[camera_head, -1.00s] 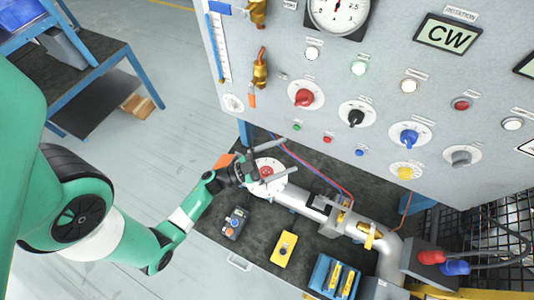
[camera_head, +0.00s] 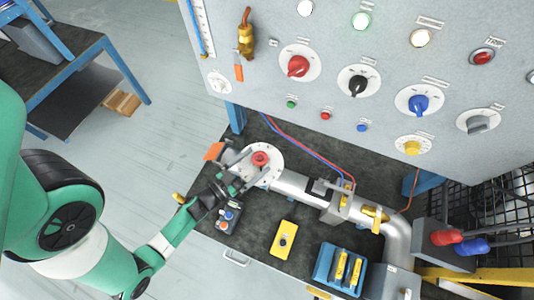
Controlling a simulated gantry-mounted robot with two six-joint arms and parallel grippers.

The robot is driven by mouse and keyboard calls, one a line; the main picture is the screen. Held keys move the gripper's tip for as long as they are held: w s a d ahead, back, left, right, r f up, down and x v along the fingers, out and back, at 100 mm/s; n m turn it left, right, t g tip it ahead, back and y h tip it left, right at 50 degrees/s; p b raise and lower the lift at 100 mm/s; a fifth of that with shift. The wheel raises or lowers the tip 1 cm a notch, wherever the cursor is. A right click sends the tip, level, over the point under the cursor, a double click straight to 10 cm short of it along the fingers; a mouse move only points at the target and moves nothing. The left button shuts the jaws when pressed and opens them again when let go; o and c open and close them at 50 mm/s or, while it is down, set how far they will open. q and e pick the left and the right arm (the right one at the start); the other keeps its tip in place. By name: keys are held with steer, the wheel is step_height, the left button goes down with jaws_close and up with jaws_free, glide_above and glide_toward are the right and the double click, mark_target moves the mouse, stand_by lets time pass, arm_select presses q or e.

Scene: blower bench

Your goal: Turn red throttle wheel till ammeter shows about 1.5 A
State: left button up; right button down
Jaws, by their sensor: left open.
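A red round hub (camera_head: 260,158) sits on a pale disc at the left end of the silver pipe (camera_head: 290,184); it looks like the red throttle wheel. My left gripper (camera_head: 240,168) is open and empty at the disc's lower-left side. Its fingers reach toward the disc and overlap its edge in the picture; I cannot tell whether they touch it. The hub itself is uncovered. No ammeter dial is in view. My right gripper is not in view.
The upright panel (camera_head: 300,20) carries a red knob (camera_head: 297,66), a black knob (camera_head: 358,84), a blue knob (camera_head: 418,103) and several lamps. On the dark bench lie a yellow box (camera_head: 283,240), a small button box (camera_head: 229,219) and a blue holder (camera_head: 325,265).

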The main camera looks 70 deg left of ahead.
mark_target(266, 154)
arm_select(q)
steer(key=b+x, duration=0.1)
steer(key=x, duration=0.5)
steer(key=c, duration=1.4)
steer(key=shift+r+p, duration=0.15)
steer(key=shift+p, duration=0.3)
steer(key=m+h+p, duration=0.1)
steer(key=p, duration=0.1)
steer(key=m+h+p, duration=0.1)
steer(key=h+p, duration=0.1)
steer(key=p, duration=0.1)
steer(key=shift+r+t, duration=0.25)
steer(key=shift+t, duration=0.15)
steer(key=m+h, duration=0.1)
steer(key=h, duration=0.1)
steer(key=d+m+h, duration=0.1)
steer(key=h, duration=0.1)
steer(key=shift+d+f+m, duration=0.1)
steer(key=shift+f+m, duration=0.2)
steer(key=shift+f, duration=0.05)
steer(key=o, duration=1.4)
